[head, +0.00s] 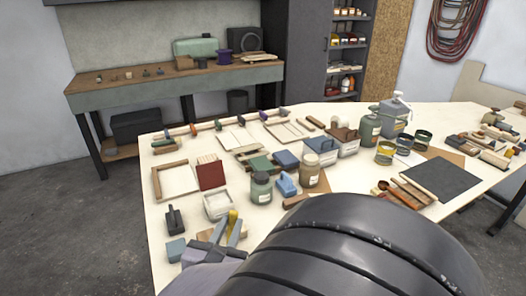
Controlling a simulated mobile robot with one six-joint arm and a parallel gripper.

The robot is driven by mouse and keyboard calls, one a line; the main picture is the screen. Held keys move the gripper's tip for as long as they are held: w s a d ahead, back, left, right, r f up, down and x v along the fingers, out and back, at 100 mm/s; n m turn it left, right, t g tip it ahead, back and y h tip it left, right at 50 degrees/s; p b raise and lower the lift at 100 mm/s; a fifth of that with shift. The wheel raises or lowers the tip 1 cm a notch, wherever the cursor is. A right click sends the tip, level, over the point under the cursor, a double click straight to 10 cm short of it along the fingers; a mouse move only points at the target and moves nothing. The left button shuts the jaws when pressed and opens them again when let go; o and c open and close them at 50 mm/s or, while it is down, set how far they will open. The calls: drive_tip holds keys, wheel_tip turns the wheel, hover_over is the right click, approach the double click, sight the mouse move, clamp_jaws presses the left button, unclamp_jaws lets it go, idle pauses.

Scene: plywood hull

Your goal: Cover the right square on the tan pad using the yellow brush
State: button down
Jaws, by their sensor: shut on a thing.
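My gripper (221,236) is low in the head view, at the near left part of the table. It is shut on a yellow thing (232,221), taken to be the yellow brush. Only a short yellow upright piece shows; its bristles are hidden. A tan sheet (320,203) shows in part behind my large dark arm link, which covers the near middle of the table. I cannot tell if it is the tan pad. No squares can be made out, so the right square is hidden or too small to see.
The pale table (350,185) is crowded. A dark tool (174,220) lies left. A black mat (441,178) lies right. A workbench (170,90) stands behind.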

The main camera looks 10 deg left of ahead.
drive_tip(key=shift+s, duration=0.3)
drive_tip(key=shift+f+b, duration=0.65)
idle(0.3)
drive_tip(key=shift+s+d, duration=0.1)
drive_tip(key=shift+s, duration=0.05)
drive_tip(key=s+d, duration=0.2)
drive_tip(key=s, duration=0.3)
drive_tip(key=shift+s+d+f, duration=0.2)
drive_tip(key=shift+s+d, duration=0.1)
idle(0.5)
drive_tip(key=shift+w+a, duration=0.15)
drive_tip(key=shift+w, duration=0.05)
